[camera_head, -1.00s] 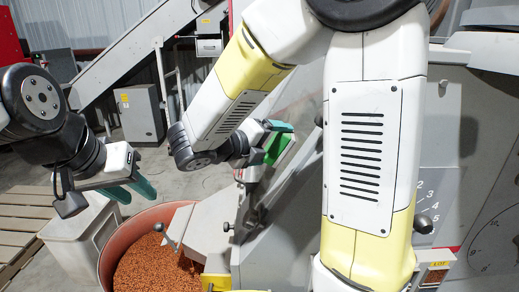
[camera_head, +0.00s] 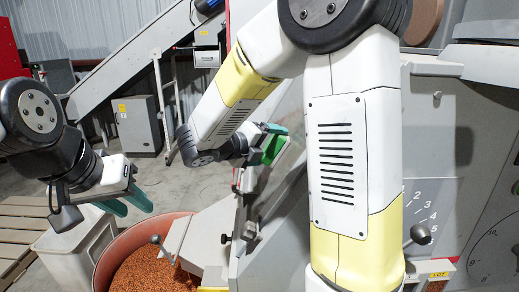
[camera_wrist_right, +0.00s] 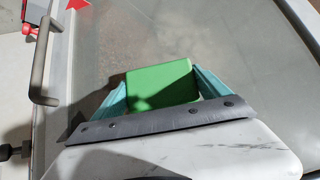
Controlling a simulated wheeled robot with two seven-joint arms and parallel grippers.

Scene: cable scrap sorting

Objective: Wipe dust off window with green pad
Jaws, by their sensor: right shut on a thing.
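The green pad (camera_wrist_right: 160,85) is held between the teal fingers of my right gripper (camera_wrist_right: 162,82) in the right wrist view. It lies over the dusty, greyish window (camera_wrist_right: 225,35); I cannot tell whether it touches the glass. In the head view the pad (camera_head: 273,148) and right gripper (camera_head: 270,141) show beyond my right arm, beside the slanted machine front. My right arm hides much of the window there. My left gripper (camera_head: 127,204) is empty, its teal fingers slightly apart, above the bins at left.
A dark handle (camera_wrist_right: 40,70) stands out left of the glass, near a red arrow (camera_wrist_right: 78,4). A round reddish bin (camera_head: 113,250) of granules and a pale bin (camera_head: 62,247) stand below my left gripper. A black knob (camera_head: 225,239) sticks out from the machine.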

